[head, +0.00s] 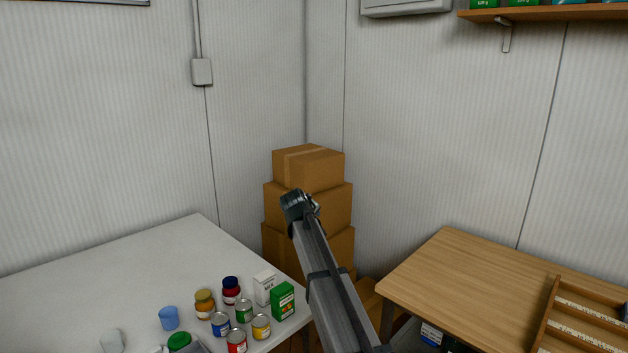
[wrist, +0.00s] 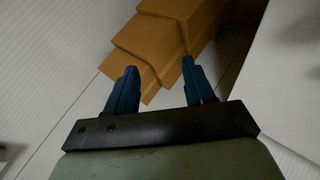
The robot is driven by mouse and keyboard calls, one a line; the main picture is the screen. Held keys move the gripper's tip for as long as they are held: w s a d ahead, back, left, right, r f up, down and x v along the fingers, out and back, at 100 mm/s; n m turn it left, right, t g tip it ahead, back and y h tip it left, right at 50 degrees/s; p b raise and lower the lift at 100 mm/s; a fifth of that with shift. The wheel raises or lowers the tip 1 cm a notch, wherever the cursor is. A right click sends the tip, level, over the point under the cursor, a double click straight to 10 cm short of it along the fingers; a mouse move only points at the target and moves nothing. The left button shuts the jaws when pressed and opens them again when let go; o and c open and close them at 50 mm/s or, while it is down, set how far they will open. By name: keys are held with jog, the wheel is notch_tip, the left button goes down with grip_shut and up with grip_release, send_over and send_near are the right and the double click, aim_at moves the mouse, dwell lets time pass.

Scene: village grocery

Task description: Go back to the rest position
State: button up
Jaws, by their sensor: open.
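My gripper (wrist: 158,64) shows in the wrist view with its two blue fingers apart and nothing between them. Beyond the fingers are stacked cardboard boxes (wrist: 158,40), clear of the fingertips as far as I can tell. In the head view my arm rises from the bottom middle and its dark upper end overlaps the cardboard stack (head: 308,172). I cannot make out the fingers in the head view.
A white table (head: 130,265) at left carries several jars, cans and cartons near its right corner, including a green carton (head: 283,301) and a blue cup (head: 169,318). A wooden table (head: 470,280) at right holds a wooden tray (head: 547,315). A shelf (head: 560,13) hangs upper right.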

jog(key=d+f+m+h, duration=0.15)
jog(key=d+f, duration=0.35)
jog(key=d, duration=0.5)
jog(key=s+d+f+m+g, duration=0.1)
jog(key=s+d+f+g, duration=0.15)
jog(key=s+f, duration=0.7)
jog(key=s+d+f+m+g, duration=0.1)
jog(key=s+d+f+g, duration=0.2)
jog(key=f, duration=1.2)
jog(key=s+d+f+m+g, duration=0.1)
jog(key=s+d+f, duration=0.1)
jog(key=s+f, duration=0.8)
jog(key=s+d+f+m+g+y, duration=0.2)
jog(key=s+f+g, duration=0.3)
jog(key=s+f, duration=1.35)
jog(key=s+f+m+g+y, duration=0.1)
jog(key=s+g, duration=0.1)
jog(key=s, duration=1.2)
jog(key=s+f+m+g+y, duration=0.1)
jog(key=s+f+m+g, duration=0.1)
jog(key=s, duration=1.2)
jog(key=shift+s+a+f+g, duration=0.2)
jog(key=shift+a+f+g, duration=0.05)
jog(key=shift+a+g, duration=0.25)
